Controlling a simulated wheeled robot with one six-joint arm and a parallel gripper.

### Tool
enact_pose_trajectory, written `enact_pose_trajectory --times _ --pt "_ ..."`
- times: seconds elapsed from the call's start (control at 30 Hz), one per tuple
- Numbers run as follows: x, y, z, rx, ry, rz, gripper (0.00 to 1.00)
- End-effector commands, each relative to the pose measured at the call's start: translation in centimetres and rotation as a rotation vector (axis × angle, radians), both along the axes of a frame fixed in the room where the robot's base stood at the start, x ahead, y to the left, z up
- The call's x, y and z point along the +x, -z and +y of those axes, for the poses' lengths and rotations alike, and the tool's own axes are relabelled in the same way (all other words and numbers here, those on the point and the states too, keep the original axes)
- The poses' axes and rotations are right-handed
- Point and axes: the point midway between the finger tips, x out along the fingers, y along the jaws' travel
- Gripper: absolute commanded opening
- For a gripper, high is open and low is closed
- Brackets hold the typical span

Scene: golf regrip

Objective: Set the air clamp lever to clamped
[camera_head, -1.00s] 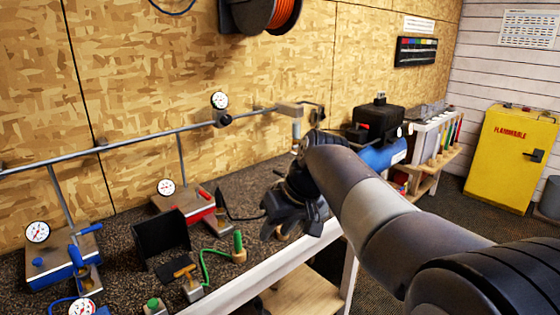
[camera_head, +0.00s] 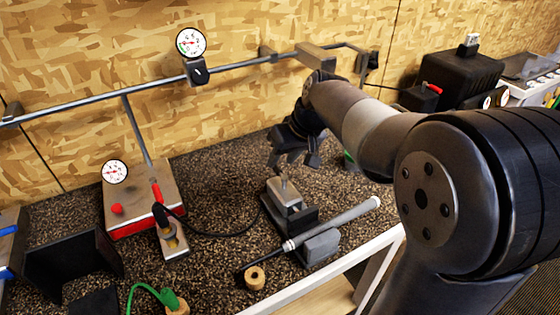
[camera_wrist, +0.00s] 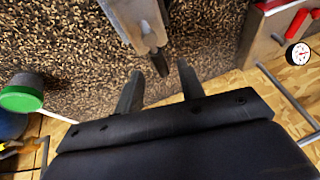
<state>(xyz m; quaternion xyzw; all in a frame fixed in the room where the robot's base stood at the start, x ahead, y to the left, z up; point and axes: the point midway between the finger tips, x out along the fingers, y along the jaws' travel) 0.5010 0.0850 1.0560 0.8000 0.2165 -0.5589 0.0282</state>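A small grey metal block with a short upright lever (camera_head: 285,184), which looks like the air clamp, stands on the dark speckled bench. In the wrist view its metal body (camera_wrist: 135,15) enters from the top, and a narrow piece reaches down toward my fingers. My gripper (camera_head: 289,160) hangs just above and behind this block, fingers pointing down. In the wrist view my gripper (camera_wrist: 160,75) is open, with the narrow piece's end near the gap between the fingertips. I cannot tell whether they touch. A light grey rod (camera_head: 340,219) lies across a dark and grey holder in front of the block.
A red-based metal box (camera_head: 140,205) with a gauge (camera_head: 115,172) and a red lever stands at left. A black hose runs from it toward the clamp. A wooden ring (camera_head: 254,278) lies near the front edge. A pipe with a gauge (camera_head: 191,44) runs along the wall.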

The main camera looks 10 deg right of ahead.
Motion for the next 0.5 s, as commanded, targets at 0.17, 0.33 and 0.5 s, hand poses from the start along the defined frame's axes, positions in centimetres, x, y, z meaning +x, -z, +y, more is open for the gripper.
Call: enact_pose_trajectory --times 0.17,0.33,0.5 --pt "0.6 2.1 0.8 0.001 -0.001 0.002 0.37" --pt "0.8 2.7 1.0 0.001 0.000 0.000 0.37" --pt "0.8 2.7 1.0 0.000 0.000 -0.001 0.37"
